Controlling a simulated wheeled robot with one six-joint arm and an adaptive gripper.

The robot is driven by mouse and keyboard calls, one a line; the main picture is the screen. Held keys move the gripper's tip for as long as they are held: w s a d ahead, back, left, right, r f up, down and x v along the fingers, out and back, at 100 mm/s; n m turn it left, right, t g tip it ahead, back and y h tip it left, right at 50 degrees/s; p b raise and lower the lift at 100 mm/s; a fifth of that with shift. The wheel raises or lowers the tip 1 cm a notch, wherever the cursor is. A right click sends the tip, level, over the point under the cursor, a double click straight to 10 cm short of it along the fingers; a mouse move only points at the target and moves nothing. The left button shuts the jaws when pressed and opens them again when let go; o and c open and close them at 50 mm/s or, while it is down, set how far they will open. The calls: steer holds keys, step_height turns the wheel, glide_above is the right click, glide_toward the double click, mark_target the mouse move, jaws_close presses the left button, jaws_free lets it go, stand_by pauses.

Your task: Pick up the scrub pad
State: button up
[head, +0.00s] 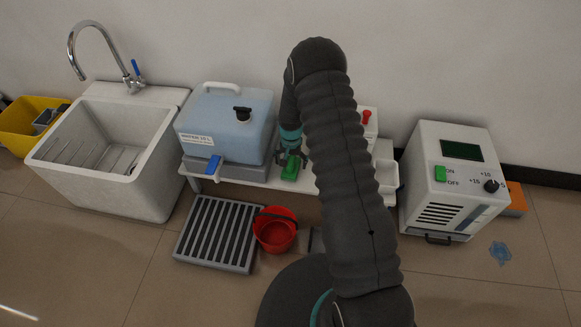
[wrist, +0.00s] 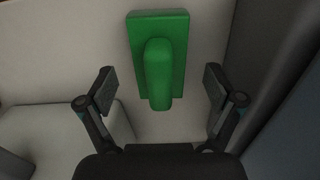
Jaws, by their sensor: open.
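The scrub pad (wrist: 175,30) is a green rectangular block with a rounded green grip on top. In the head view the green pad (head: 290,172) lies on a low white bench, right of the blue water container. My gripper (wrist: 160,92) is open and empty, its two fingers spread to either side of the pad's grip end. In the head view my gripper (head: 289,158) is just above the pad, partly covering it. Contact between fingers and pad does not show.
A blue water container (head: 224,125) stands on the white bench (head: 240,180), left of my gripper. A white box with a red knob (head: 367,117) is behind my arm. A red bucket (head: 275,235) and grey grate (head: 218,235) are on the floor in front.

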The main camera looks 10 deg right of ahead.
mark_target(291, 160)
steer(key=shift+f, duration=1.1)
steer(key=c, duration=1.2)
steer(key=shift+c, duration=0.2)
steer(key=shift+r, duration=0.1)
step_height(291, 160, up, 10)
steer(key=shift+f, duration=0.1)
